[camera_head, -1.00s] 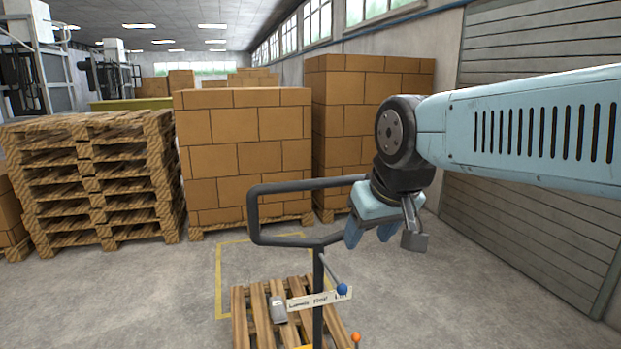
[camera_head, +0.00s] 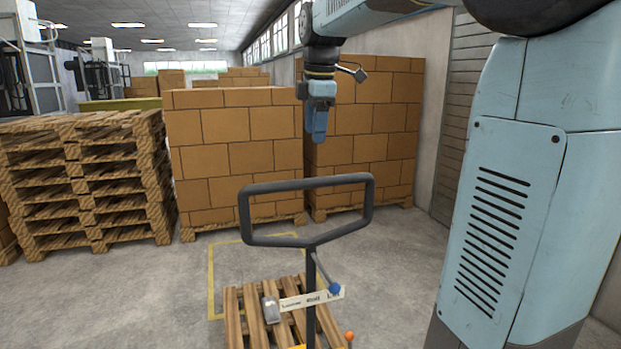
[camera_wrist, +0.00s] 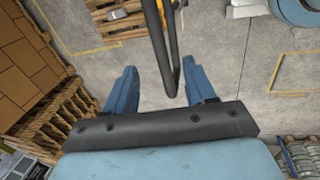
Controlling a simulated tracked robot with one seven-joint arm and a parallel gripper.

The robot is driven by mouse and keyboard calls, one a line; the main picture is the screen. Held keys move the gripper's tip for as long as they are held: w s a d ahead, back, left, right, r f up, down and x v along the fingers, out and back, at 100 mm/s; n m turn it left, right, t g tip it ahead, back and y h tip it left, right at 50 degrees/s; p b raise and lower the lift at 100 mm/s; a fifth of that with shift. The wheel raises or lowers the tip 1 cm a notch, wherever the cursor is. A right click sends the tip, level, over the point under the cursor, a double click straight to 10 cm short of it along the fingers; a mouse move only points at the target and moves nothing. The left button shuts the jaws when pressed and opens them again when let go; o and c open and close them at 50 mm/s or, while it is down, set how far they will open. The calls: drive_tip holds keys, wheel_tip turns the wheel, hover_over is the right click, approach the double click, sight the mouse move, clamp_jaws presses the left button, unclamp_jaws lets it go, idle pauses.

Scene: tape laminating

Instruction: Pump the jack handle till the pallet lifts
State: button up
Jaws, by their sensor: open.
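The jack handle (camera_head: 247,212) is a dark closed loop on an upright post, standing in front of a wooden pallet (camera_head: 235,318). A lever with a blue knob (camera_head: 335,289) is on the post, and an orange knob (camera_head: 349,336) shows lower down. My gripper (camera_head: 318,140) points down above the loop's top bar, apart from it in the head view. In the wrist view, my gripper (camera_wrist: 160,85) has its two blue fingers spread, with the dark handle (camera_wrist: 172,60) appearing between them. The jack's lower body is mostly out of view; whether the pallet is raised cannot be told.
Stacked empty pallets (camera_head: 85,180) stand left. Carton stacks (camera_head: 235,150) and (camera_head: 375,120) stand behind the handle. A yellow floor outline (camera_head: 211,280) surrounds part of the pallet. Open concrete floor (camera_head: 400,270) lies to the right, partly covered by my arm.

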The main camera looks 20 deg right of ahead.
sight(311, 179)
drive_tip(key=shift+n, duration=0.3)
drive_tip(key=x, duration=1.3)
drive_tip(key=shift+w+f, duration=0.35)
drive_tip(key=shift+c, duration=0.4)
clamp_jaws()
